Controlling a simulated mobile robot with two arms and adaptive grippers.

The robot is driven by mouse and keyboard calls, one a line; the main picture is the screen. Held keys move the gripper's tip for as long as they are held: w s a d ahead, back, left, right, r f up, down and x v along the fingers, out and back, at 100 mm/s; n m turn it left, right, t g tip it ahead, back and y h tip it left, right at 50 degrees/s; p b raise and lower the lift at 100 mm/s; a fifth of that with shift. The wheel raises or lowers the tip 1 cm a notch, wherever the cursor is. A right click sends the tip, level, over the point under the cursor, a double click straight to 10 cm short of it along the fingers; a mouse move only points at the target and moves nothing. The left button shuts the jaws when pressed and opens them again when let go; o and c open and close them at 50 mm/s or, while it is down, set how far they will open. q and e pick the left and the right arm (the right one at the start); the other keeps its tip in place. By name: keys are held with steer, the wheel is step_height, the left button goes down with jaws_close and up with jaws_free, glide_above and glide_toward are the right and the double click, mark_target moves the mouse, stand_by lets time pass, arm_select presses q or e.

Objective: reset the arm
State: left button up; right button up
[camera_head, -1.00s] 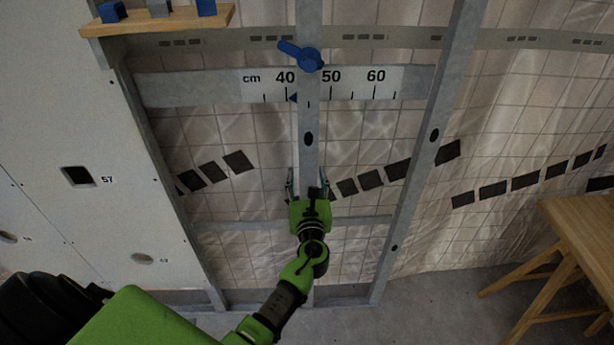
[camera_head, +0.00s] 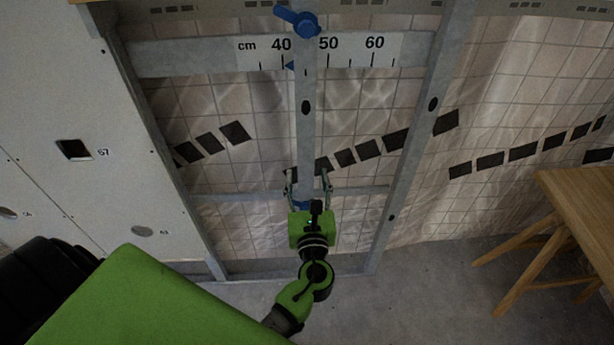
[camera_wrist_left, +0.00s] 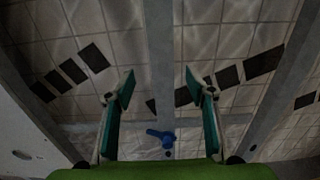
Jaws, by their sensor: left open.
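My left gripper (camera_head: 308,178) is open, its two fingers on either side of the grey vertical stud (camera_head: 306,135) in the head view. In the left wrist view, the open fingers (camera_wrist_left: 159,86) frame the stud (camera_wrist_left: 160,45) with nothing gripped between them. I cannot tell whether the fingertips reach past the stud or stay in front of it. A blue piece (camera_head: 302,205) shows low on the stud just behind the gripper, and a blue knob (camera_wrist_left: 165,138) shows low between the fingers in the left wrist view. My right gripper is not in view.
A blue handle (camera_head: 297,21) sits on the stud above a centimetre scale (camera_head: 326,46). A white panel (camera_head: 60,90) stands at left, a slanted metal stud (camera_head: 425,120) at right. A wooden table (camera_head: 580,200) stands at far right. Grey floor is clear between.

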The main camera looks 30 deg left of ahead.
arm_select(q)
steer(key=s+d+f+n+g+h, duration=0.1)
steer(key=s+f+n+g+h, duration=0.3)
steer(key=f, duration=0.8)
steer(key=s+d+f+n+g, duration=0.15)
steer(key=s+f, duration=0.35)
steer(key=f, duration=0.6)
steer(key=s+d+f+n+g+h, duration=0.2)
steer(key=s+f+n, duration=0.25)
steer(key=f, duration=0.75)
steer(key=s+f+n+g+h, duration=0.1)
steer(key=s+f+n, duration=0.4)
steer(key=s, duration=0.5)
steer(key=s+a+f+n+g+h, duration=0.1)
steer(key=s+f+n+g, duration=0.2)
steer(key=s+f+n, duration=0.3)
steer(key=s+a+f+n+g+h, duration=0.1)
steer(key=s+f+n+g, duration=0.2)
steer(key=s, duration=1.2)
step_height(320, 180, down, 3)
steer(key=n, duration=0.3)
steer(key=shift+s, duration=0.35)
steer(key=shift+a+f, duration=0.1)
